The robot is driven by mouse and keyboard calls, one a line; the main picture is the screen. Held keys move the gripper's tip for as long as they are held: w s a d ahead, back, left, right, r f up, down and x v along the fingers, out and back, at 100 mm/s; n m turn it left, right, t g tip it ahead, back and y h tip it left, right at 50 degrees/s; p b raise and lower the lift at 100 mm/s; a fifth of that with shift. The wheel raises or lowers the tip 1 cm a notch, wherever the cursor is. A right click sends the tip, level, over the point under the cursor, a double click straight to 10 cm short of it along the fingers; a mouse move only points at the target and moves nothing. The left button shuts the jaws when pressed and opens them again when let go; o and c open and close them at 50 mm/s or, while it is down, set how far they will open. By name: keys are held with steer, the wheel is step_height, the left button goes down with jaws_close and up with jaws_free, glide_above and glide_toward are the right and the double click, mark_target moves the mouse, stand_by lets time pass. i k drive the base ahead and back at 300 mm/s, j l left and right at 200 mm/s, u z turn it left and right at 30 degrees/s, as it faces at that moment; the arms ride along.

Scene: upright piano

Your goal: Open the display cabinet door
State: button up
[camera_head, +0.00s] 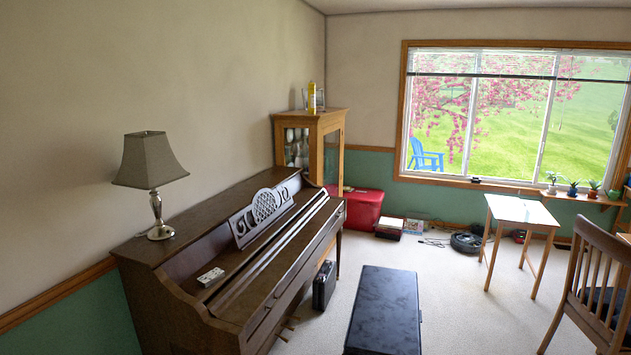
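A wooden display cabinet (313,117) with glass panels stands against the left wall near the far corner, beyond the piano. Pale items show through its near-side glass (297,147). Its right-hand face, toward the room, shows at a steep angle (333,152); I cannot tell whether the door there is open or shut. No handle can be made out. The lower part of the cabinet is hidden behind the piano and a red bin. My gripper is not in view.
A dark upright piano (285,255) lines the left wall, with a lamp (152,190) on top. A black bench (385,312) stands on the carpet before it. The red bin (362,209) sits beside the cabinet.

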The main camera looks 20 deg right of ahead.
mark_target(325, 131)
steer(key=l+z, duration=0.4)
steer(key=i+l+z, duration=0.45)
steer(key=l, duration=0.3)
steer(key=i+l+z, duration=0.95)
steer(key=i, duration=0.15)
steer(key=i+u, duration=0.1)
steer(key=i, duration=0.55)
steer(key=i+l, duration=0.15)
steer(key=i, duration=0.45)
steer(key=i+l+u, duration=0.15)
steer(key=i, duration=0.5)
steer(key=i+j+u, duration=0.1)
steer(key=i+u, duration=0.2)
steer(key=i, duration=0.3)
steer(key=i+u, duration=0.25)
steer(key=i, duration=0.35)
steer(key=i+l+u, duration=0.3)
steer(key=i, duration=0.3)
steer(key=i+j+u, duration=0.15)
steer(key=i+u, duration=0.2)
steer(key=i, duration=0.4)
steer(key=i+u, duration=0.35)
steer(key=i, duration=0.4)
steer(key=i+l+u, duration=0.35)
steer(key=i, duration=0.35)
steer(key=i+u, duration=0.15)
steer(key=i, duration=0.55)
